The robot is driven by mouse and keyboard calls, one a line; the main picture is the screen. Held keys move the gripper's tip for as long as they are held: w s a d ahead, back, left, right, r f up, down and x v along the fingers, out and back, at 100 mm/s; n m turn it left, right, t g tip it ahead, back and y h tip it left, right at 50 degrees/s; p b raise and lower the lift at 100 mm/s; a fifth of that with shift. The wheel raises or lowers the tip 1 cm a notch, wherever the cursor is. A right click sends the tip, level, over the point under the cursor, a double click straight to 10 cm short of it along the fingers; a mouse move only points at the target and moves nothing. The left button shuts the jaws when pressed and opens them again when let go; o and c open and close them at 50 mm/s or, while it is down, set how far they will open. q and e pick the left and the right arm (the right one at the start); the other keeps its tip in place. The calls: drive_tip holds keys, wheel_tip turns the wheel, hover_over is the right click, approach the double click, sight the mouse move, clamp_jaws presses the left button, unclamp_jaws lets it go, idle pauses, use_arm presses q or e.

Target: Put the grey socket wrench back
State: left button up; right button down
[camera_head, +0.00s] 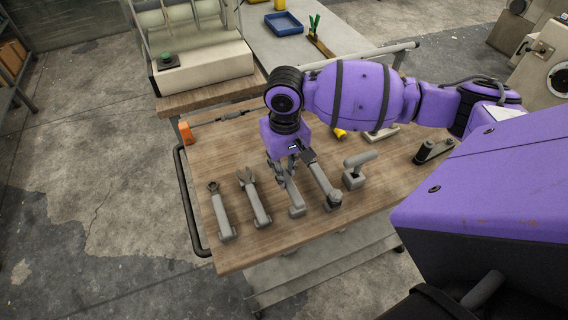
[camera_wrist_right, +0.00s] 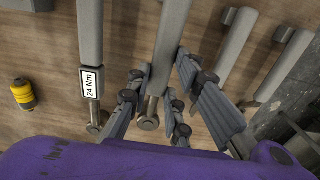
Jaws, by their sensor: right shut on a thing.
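The grey socket wrench (camera_head: 296,207) is in my right gripper (camera_head: 289,178), above or on the wooden table among a row of grey tools. In the wrist view, the fingers of my right gripper (camera_wrist_right: 160,85) stand on both sides of the socket wrench (camera_wrist_right: 170,45), near its round socket head. In the head view the fingers hide its far end, and its block-like handle end points toward the near edge. I cannot tell whether it touches the table. My left gripper is not in view.
A torque wrench (camera_head: 322,182) lies close to the right; its 24 Nm label (camera_wrist_right: 91,82) shows in the wrist view. An open-end wrench (camera_head: 256,201) and a ring wrench (camera_head: 221,212) lie to the left. A grey tool (camera_head: 357,169) stands farther right on the table (camera_head: 250,256).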

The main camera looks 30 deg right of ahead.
drive_tip(key=shift+f, duration=1)
idle(0.3)
drive_tip(key=c, duration=1.5)
unclamp_jaws()
drive_tip(key=shift+o, duration=0.3)
drive_tip(key=o, duration=0.4)
drive_tip(key=shift+r, duration=1.1)
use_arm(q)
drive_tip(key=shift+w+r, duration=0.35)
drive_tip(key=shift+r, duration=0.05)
use_arm(e)
drive_tip(key=shift+r, duration=1.9)
